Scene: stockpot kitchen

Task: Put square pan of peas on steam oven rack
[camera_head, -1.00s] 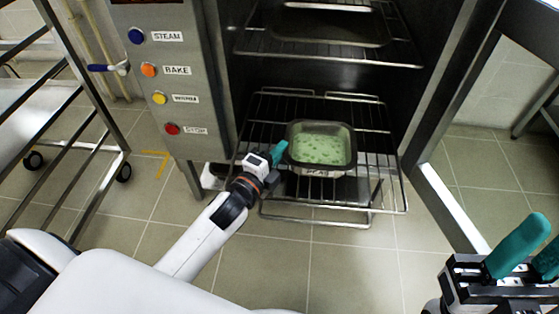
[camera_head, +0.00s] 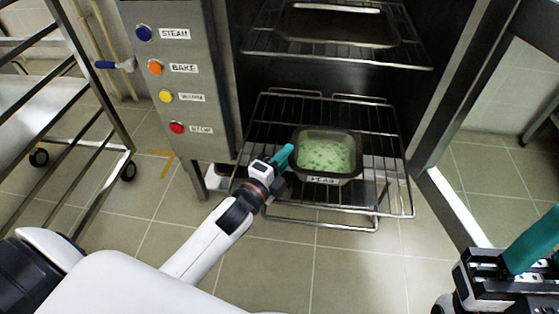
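The square pan of peas (camera_head: 325,155), a dark metal pan with green contents and a label on its front, sits on the lower wire rack (camera_head: 386,190) inside the open steam oven. It looks about level. My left gripper (camera_head: 283,156) is at the pan's left rim, its teal fingertips beside or touching the rim. Whether the fingers are open or shut on the rim cannot be made out. My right gripper (camera_head: 543,250) is at the lower right, far from the pan. Its teal fingers are apart and empty, partly cut off by the picture's edge.
An upper rack (camera_head: 405,58) holds a dark tray (camera_head: 336,26). The oven's control panel (camera_head: 180,90) stands left of the opening, and the open door (camera_head: 450,205) is on the right. A metal cart (camera_head: 95,160) stands at the left. The lower rack has free room right of the pan.

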